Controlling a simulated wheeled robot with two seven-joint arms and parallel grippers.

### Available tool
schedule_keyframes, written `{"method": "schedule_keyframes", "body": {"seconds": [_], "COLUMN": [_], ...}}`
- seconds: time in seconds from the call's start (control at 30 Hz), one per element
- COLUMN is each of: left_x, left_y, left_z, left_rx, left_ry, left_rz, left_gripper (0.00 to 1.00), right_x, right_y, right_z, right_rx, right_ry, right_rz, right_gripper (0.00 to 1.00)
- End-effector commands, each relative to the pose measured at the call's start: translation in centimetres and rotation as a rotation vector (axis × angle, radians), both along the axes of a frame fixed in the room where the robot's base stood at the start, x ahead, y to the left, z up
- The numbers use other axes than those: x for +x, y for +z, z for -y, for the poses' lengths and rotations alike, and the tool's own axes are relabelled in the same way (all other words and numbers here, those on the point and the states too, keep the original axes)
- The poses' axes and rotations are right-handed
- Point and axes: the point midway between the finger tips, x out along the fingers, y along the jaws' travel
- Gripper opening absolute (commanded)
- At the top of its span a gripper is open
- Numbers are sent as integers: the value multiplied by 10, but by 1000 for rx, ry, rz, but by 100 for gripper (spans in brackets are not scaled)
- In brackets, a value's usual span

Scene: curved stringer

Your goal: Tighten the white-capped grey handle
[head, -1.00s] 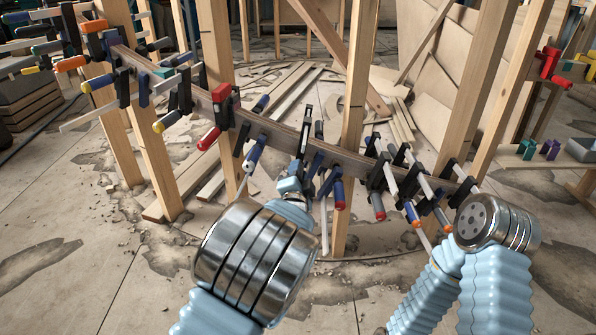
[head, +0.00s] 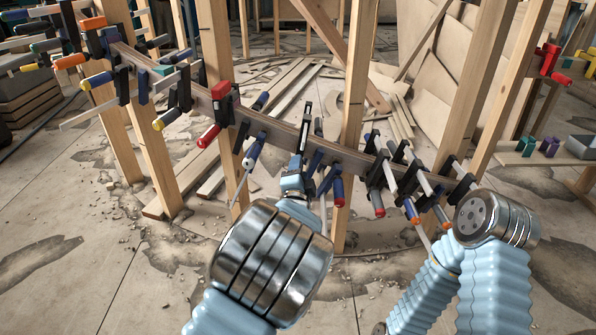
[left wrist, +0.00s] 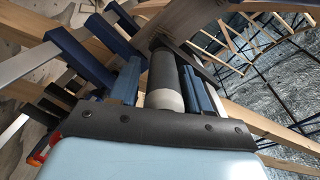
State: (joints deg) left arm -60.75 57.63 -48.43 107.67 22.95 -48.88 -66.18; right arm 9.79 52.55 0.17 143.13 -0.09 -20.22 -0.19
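The white-capped grey handle (left wrist: 164,88) shows in the left wrist view, its pale cap toward my palm and its dark grey shaft running away. The blue fingers of my left gripper (left wrist: 160,86) lie on both sides of it, very close. Whether they press on it cannot be told. In the head view my left gripper (head: 297,178) is at the curved wooden stringer (head: 275,127), below an upright dark clamp bar (head: 305,125). The handle is hidden there by my gripper. My right arm shows at the lower right, but its gripper does not show.
Several clamps line the stringer on both sides, including a red-handled clamp (head: 212,128) to the left and a blue-handled clamp with a white end (head: 253,152) close by. Wooden posts (head: 352,110) stand around it. The floor in front is mostly clear, with small debris.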

Motion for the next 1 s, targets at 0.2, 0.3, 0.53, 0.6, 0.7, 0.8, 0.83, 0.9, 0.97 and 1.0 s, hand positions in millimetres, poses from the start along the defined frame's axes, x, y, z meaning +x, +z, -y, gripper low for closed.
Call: {"method": "schedule_keyframes", "body": {"seconds": [0.2,0.3,0.53,0.6,0.7,0.8,0.83,0.9,0.97,1.0], "left_x": [1,0,-26,-42,-68,-92,-99,-112,-121,-126], "left_y": [1,1,1,2,2,1,1,1,1,1], "left_z": [-1,-2,-3,-5,-7,-10,-10,-12,-13,-13], "left_rx": [-1,-1,-1,-2,-2,-1,-1,0,0,-1], "left_ry": [3,3,1,1,1,1,1,0,1,1], "left_rz": [1,1,0,0,0,0,0,0,0,1], "left_gripper": [56,56,56,56,56,56,56,56,56,56], "right_x": [0,0,0,0,0,0,0,0,0,0], "right_y": [0,0,1,1,2,4,4,4,5,5], "right_z": [0,0,0,0,0,0,0,0,0,1], "right_rx": [0,0,0,0,0,-1,-1,-1,-1,-1], "right_ry": [0,0,0,0,0,0,0,0,0,0], "right_rz": [0,0,0,0,0,1,1,1,1,1], "right_gripper": [43,43,43,43,43,43,43,43,43,43]}}
